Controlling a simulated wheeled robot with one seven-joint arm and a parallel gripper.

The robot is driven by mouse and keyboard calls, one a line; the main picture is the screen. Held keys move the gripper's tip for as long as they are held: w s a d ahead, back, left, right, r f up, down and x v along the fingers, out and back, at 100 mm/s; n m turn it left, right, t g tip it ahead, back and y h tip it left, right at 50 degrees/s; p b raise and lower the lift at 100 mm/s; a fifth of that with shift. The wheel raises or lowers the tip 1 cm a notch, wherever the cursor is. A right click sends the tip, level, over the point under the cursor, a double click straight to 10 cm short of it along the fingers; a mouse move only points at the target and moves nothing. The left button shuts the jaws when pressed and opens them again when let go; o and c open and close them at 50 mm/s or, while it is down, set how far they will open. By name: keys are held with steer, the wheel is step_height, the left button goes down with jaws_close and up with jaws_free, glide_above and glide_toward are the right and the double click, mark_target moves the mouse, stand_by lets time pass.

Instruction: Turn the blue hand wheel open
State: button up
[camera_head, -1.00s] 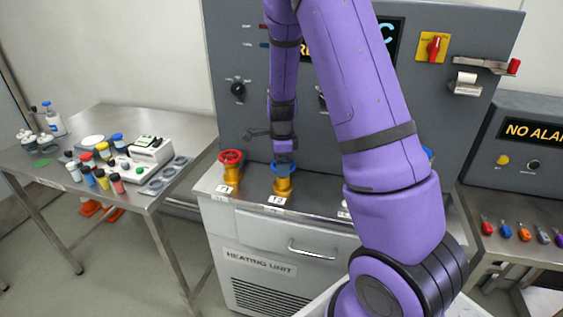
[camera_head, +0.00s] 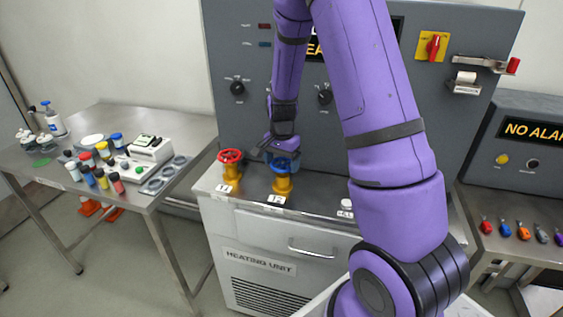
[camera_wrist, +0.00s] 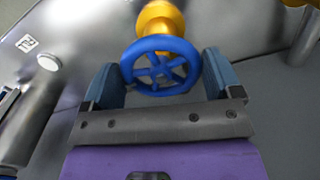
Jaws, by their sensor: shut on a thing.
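The blue hand wheel (camera_head: 284,164) sits on a yellow valve body (camera_head: 282,184) on top of the heating unit, behind a small label. My gripper (camera_head: 281,158) is over it from above, at the end of the purple arm. In the wrist view the blue wheel (camera_wrist: 160,66) lies between the two fingers of my gripper (camera_wrist: 163,78), one finger on each side of its rim. The jaws are shut on the wheel. My gripper hides part of the wheel in the head view.
A red hand wheel (camera_head: 230,157) on a similar yellow valve stands just left. The grey panel (camera_head: 240,120) rises close behind. A white knob (camera_head: 346,205) sits at right on the heating unit (camera_head: 262,262). A side table (camera_head: 110,116) with bottles stands left.

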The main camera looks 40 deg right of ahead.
steer(key=n, duration=0.4)
steer(key=shift+d+n, duration=0.1)
steer(key=shift+n, duration=0.2)
steer(key=n, duration=0.3)
steer(key=shift+s+n, duration=0.1)
steer(key=shift+n, duration=0.2)
steer(key=n, duration=0.4)
steer(key=shift+d+n, duration=0.15)
steer(key=shift+n, duration=0.15)
steer(key=n, duration=0.3)
steer(key=shift+d+n, duration=0.1)
steer(key=shift+n, duration=0.2)
steer(key=n, duration=0.3)
steer(key=shift+d+n, duration=0.1)
steer(key=shift+n, duration=0.2)
steer(key=n, duration=0.4)
steer(key=shift+n, duration=0.3)
steer(key=n, duration=0.4)
steer(key=shift+w, duration=0.2)
steer(key=shift+w+n, duration=0.1)
steer(key=shift+n, duration=2)
